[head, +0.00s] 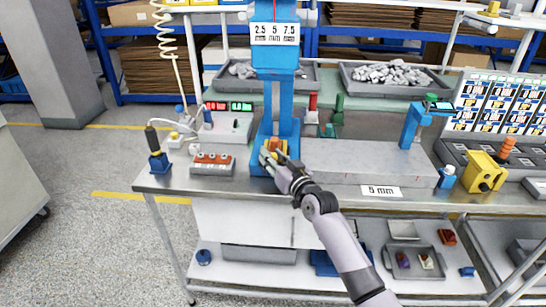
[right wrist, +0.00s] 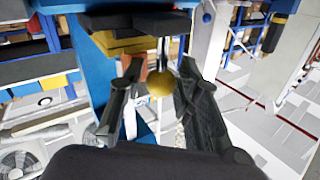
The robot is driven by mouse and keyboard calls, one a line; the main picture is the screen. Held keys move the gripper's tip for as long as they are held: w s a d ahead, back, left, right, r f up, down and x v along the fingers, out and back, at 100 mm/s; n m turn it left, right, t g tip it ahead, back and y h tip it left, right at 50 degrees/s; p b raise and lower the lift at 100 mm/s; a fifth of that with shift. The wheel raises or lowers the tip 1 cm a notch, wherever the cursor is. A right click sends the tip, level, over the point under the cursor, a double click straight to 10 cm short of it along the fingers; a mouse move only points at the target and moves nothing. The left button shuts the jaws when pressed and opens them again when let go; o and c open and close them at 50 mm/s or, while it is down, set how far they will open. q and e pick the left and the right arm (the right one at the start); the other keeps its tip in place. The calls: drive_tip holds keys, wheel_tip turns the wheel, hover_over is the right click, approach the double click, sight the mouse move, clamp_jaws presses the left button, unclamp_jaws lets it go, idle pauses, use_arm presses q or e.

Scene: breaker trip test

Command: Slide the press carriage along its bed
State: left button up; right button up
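The blue press (head: 273,115) stands upright on the bench, with a scale marked 2.5, 5 and 7.5 at its top. An orange and yellow part (head: 277,146) sits low at its front; which piece is the carriage I cannot tell. My right gripper (head: 268,158) is at this low part, partly covering it. In the right wrist view the right gripper (right wrist: 158,88) is open, its two dark fingers on either side of a yellow ball knob (right wrist: 161,84) on a thin stem. Gaps seem to show beside the knob; contact is unclear. My left gripper is out of view.
A long grey block (head: 350,162) labelled 5 mm lies right of the press. A blue post (head: 412,124) and a yellow block (head: 482,173) stand right. Trays of grey pieces (head: 390,75) lie behind.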

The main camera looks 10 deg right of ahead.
drive_tip(key=shift+c, duration=0.3)
clamp_jaws()
idle(0.4)
